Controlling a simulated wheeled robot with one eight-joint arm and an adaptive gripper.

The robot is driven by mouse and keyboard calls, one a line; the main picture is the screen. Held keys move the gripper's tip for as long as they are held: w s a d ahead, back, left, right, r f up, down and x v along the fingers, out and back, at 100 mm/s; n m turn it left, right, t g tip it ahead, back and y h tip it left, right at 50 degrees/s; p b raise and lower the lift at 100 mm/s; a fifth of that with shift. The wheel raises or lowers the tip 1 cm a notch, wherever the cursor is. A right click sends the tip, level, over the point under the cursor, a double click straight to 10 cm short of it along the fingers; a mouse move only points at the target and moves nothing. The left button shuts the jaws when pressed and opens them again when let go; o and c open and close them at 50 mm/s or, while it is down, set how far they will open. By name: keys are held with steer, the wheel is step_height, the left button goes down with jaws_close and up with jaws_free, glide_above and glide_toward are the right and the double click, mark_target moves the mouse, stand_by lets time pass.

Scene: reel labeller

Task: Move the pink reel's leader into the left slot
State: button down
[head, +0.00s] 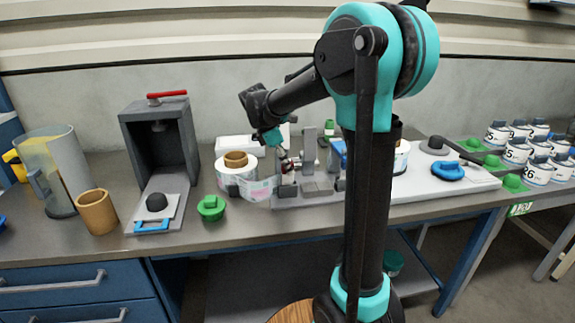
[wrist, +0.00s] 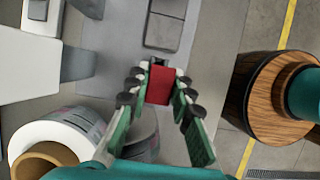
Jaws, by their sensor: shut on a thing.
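The reel (head: 237,180) of white label strip with pinkish printed labels stands around a brown core at the bench's middle, left of my gripper (head: 286,168). It also shows at the lower left of the wrist view (wrist: 50,137). Its strip (head: 264,188) runs right toward my gripper. In the wrist view my gripper (wrist: 162,82) is shut on a red block (wrist: 160,87) between its fingertips. I cannot tell whether the block is joined to the strip. The grey labeller base (head: 318,196) lies beside and under my gripper; I cannot make out its left slot.
A green knobbed piece (head: 211,207) sits in front of the reel. A dark grey press (head: 160,145), a brown cup (head: 97,211) and a clear jug (head: 58,175) stand left. A white board (head: 440,182) with a blue ring (head: 448,172) lies right. Grey uprights (wrist: 77,64) stand close to my gripper.

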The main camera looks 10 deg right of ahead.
steer(key=c, duration=1.3)
jaws_free()
steer(key=shift+o, duration=0.2)
steer(key=shift+r, duration=0.1)
steer(key=v, duration=1.1)
steer(key=shift+a+r, duration=0.25)
steer(key=shift+r, duration=0.1)
steer(key=shift+s, duration=0.1)
